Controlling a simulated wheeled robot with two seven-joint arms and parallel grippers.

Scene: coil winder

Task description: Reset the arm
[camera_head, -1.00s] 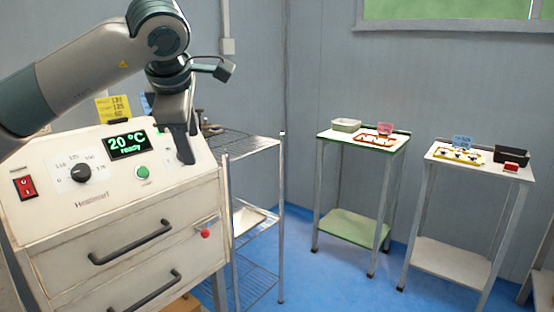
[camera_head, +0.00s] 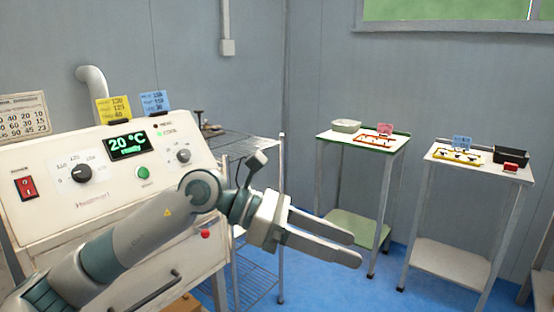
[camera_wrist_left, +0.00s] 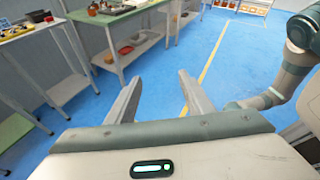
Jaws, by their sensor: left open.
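My left arm comes in from the lower left in the head view, in front of the white oven-like machine (camera_head: 60,200). My left gripper (camera_head: 355,250) points right, with its two long fingers apart and nothing between them. It hangs in free air in front of the wire rack. In the left wrist view the open fingers (camera_wrist_left: 158,95) show with only blue floor between and beyond them. Another arm of mine (camera_wrist_left: 285,75) shows at the right of that view. My right gripper cannot be made out.
A green-edged table (camera_head: 335,135) and a white table (camera_head: 440,155) with small trays stand at the right. Blue floor (camera_head: 335,290) is open between. A workbench (camera_wrist_left: 110,30) shows in the wrist view.

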